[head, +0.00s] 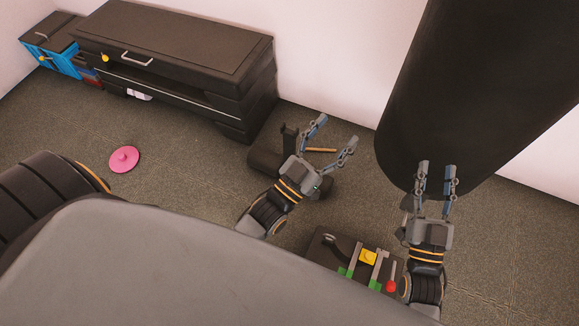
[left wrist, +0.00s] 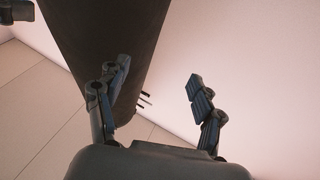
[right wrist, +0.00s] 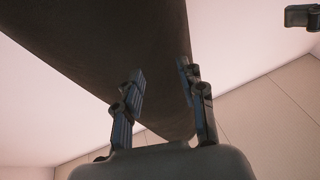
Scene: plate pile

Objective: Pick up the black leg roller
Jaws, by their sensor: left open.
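A dark, rounded, roller-like object (head: 262,158) lies on the floor and fits the black leg roller. My left gripper covers its middle in the head view, and a dark end shows on the gripper's right side. My left gripper (head: 337,130) is open and empty above it; its spread fingers also show in the left wrist view (left wrist: 160,72). I cannot tell the height of the gap. My right gripper (head: 437,168) has parted fingers with nothing between them, in front of the big black cylinder. They also show in the right wrist view (right wrist: 160,70). The roller is not recognizable in either wrist view.
A large black cylinder (head: 470,90) hangs or stands at the right, close to my right gripper. A dark toolbox (head: 328,246) with colored parts sits on the floor. A dark cabinet (head: 170,60) stands along the wall. A pink disc (head: 124,159) lies on open floor.

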